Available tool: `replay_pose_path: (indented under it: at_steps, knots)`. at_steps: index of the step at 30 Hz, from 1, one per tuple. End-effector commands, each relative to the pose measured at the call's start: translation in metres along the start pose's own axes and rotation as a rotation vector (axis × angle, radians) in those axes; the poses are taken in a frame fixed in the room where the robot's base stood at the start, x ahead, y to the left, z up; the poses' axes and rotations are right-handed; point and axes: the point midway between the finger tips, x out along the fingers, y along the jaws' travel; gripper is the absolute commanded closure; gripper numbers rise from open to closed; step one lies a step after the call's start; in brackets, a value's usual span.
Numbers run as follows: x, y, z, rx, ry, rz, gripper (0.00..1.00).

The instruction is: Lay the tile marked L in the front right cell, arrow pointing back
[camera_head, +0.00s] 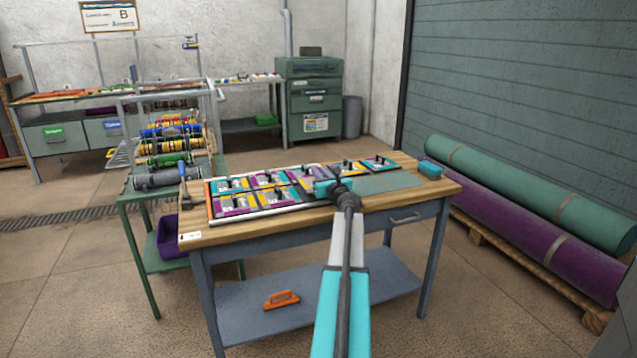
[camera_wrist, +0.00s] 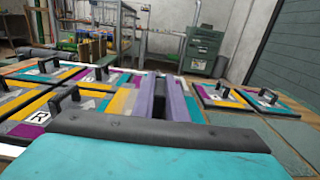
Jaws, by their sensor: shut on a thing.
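My gripper (camera_head: 335,188) is low over the front right part of a white-edged tray (camera_head: 211,221) on the wooden table. In the wrist view its two fingers (camera_wrist: 166,95) are close together, shut on a tile that is largely hidden by the gripper. I cannot read its mark or see its arrow, nor tell whether it touches the tray. Patterned tiles with black handles fill cells to the left and behind, including a front row tile (camera_head: 236,206) and a back row tile (camera_head: 229,185). A tile marked R (camera_wrist: 38,117) shows left of the fingers.
Two more tiles (camera_head: 346,168) (camera_head: 380,162) lie on the table right of the tray. A grey-green mat (camera_head: 395,181) and a teal block (camera_head: 429,169) are further right. A hammer-like tool (camera_head: 184,190) is at the left edge. A rack of spools (camera_head: 172,140) stands behind left.

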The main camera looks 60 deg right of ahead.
Motion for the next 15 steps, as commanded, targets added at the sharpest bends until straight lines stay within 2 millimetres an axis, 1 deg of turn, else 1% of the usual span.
replay_pose_path:
  at_steps: [1, 3, 15]
  knots:
    - [0.0044, -0.0008, -0.0002, 0.000, 0.000, 0.000, 1.00]
    - [0.0064, -0.0009, -0.0004, 0.000, 0.000, 0.000, 1.00]
    - [0.0080, -0.0005, -0.0006, 0.000, 0.000, 0.000, 1.00]
